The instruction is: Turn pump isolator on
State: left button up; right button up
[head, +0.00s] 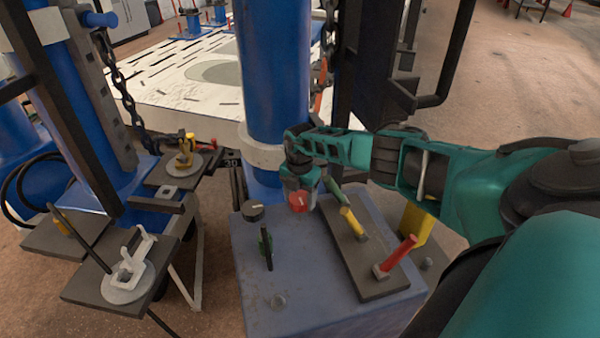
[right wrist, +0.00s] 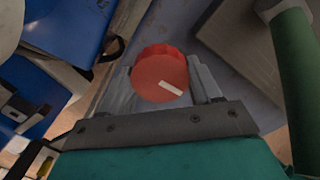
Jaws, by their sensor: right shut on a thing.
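A red round knob (head: 299,202) with a white mark stands at the back of the blue-grey bench box (head: 310,300). No label shows, so I cannot tell whether this knob is the pump isolator. My left gripper is not in view.
A black knob (head: 253,210) and a green-based black lever (head: 266,246) stand left of the red knob. A dark plate (head: 350,250) with green, yellow and red levers lies on the right. A blue column (head: 270,80) rises behind.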

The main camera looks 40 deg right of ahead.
aim_at(300, 197)
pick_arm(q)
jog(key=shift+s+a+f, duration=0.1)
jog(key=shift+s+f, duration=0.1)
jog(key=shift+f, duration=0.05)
pick_arm(e)
jog(key=o, duration=1.1)
jog(key=shift+c, duration=0.2)
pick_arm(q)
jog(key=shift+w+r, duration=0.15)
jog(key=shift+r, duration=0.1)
pick_arm(e)
jog(key=shift+r, duration=0.1)
jog(key=shift+r+p, duration=0.3)
jog(key=shift+p, duration=0.1)
notch_tip(300, 197, up, 7)
jog(key=p, duration=0.7)
pick_arm(q)
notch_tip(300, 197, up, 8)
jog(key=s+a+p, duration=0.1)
jog(key=p, duration=0.2)
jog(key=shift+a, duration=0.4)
pick_arm(e)
jog(key=shift+r, duration=2.6)
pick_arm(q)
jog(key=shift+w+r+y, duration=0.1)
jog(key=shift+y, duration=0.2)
